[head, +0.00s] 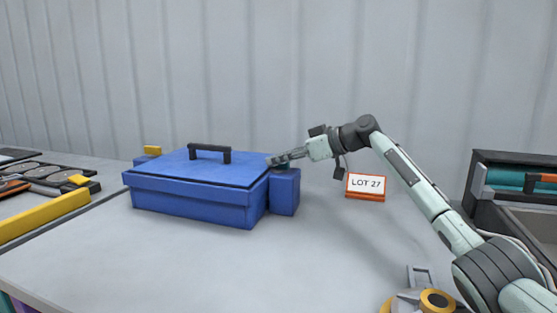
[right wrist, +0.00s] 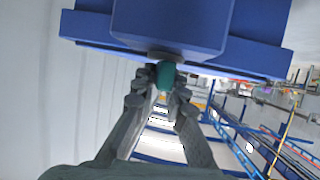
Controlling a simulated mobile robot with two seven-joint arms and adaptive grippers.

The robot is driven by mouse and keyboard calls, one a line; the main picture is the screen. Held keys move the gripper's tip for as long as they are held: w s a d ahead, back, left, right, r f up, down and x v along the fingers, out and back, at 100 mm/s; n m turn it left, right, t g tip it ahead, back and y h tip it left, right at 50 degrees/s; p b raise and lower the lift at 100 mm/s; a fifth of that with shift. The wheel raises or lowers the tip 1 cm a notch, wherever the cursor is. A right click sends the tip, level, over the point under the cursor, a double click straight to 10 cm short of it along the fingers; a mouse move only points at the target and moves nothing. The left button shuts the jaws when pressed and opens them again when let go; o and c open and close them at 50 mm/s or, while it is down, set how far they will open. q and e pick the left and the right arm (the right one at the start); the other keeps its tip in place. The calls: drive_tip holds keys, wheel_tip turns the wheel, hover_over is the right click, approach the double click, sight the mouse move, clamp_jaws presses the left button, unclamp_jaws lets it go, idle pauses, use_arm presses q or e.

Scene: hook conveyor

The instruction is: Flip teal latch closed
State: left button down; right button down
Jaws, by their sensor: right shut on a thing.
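A blue toolbox (head: 190,200) with a dark handle on its lid stands on the grey table, its lid down. A blue block (head: 284,192) sits against its right side. My right gripper (head: 272,161) reaches in from the right to the top of this block. In the right wrist view, my right gripper (right wrist: 164,80) is shut on the teal latch (right wrist: 166,77), which sits at a dark round base against the blue body. In the head view the latch is mostly hidden by the fingers. A yellow latch (head: 152,150) shows at the box's left end. My left gripper is not in view.
A LOT 27 sign (head: 365,186) stands on the table right of the box. A tray with dark parts and a yellow edge (head: 45,216) lies at the left. A dark bin (head: 510,165) stands at the far right.

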drive_tip(key=shift+w+d+r+n+g+y, duration=0.2)
drive_tip(key=shift+r+n+g+y, duration=0.1)
drive_tip(key=shift+n+g, duration=0.3)
drive_tip(key=shift+s+a+f+n+g+y, duration=0.2)
drive_tip(key=shift+n+g+y, duration=0.1)
drive_tip(key=shift+n+g, duration=0.2)
drive_tip(key=c, duration=1.6)
unclamp_jaws()
drive_tip(key=shift+o, duration=0.2)
drive_tip(key=v, duration=1.2)
